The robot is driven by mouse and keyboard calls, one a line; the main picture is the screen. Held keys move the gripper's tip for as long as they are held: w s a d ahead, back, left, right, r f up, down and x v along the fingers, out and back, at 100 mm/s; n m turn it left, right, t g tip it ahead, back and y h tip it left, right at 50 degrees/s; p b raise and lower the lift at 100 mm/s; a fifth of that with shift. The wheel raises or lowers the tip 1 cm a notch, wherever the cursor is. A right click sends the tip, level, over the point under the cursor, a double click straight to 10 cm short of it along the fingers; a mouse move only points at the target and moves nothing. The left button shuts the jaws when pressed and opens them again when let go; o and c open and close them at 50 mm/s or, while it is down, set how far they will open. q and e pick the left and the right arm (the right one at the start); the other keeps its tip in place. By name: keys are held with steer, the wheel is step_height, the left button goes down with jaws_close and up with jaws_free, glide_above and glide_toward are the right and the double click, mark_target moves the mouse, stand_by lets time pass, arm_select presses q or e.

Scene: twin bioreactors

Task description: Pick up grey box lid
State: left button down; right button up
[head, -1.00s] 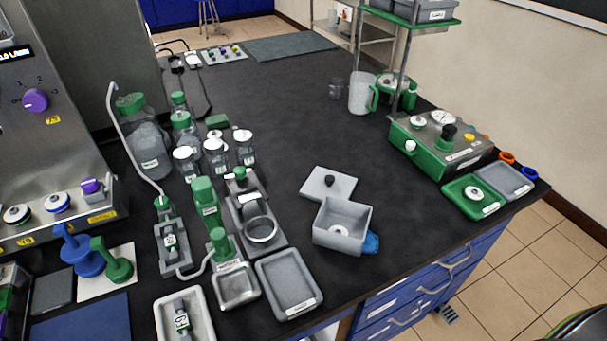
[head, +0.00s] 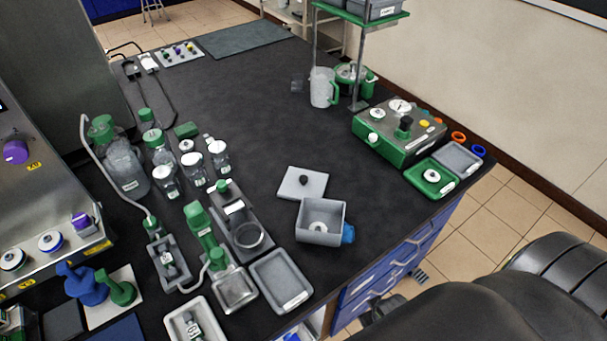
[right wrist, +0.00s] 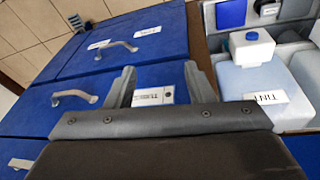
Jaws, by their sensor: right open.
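In the right wrist view my right gripper (right wrist: 158,85) is open and empty, facing blue drawer fronts. In the head view my right arm shows at the lower right, away from the lid. My left gripper is not in view.
A grey tray (head: 291,304) lies left of the box. Glass bottles (head: 219,156) and green-topped apparatus stand further left. A green control unit (head: 396,140) and a green tray (head: 452,181) are at the right. The bench behind the lid is clear.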

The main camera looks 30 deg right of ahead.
step_height(320, 180, up, 20)
steer(key=w+p, duration=0.2)
steer(key=p, duration=0.4)
arm_select(q)
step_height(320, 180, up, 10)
steer(key=p, duration=0.3)
arm_select(e)
step_height(320, 180, up, 20)
steer(key=n+g+y, duration=0.1)
steer(key=n+g, duration=0.2)
steer(key=n, duration=1.6)
glide_above(304, 178)
steer(key=f+b, duration=1.2)
steer(key=shift+a+b, duration=0.25)
steer(key=shift+b, duration=0.15)
steer(key=shift+d+f+p, duration=0.2)
steer(key=shift+f+p, duration=0.45)
steer(key=shift+f, duration=1.95)
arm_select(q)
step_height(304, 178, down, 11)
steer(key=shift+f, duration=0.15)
arm_select(e)
jaws_close()
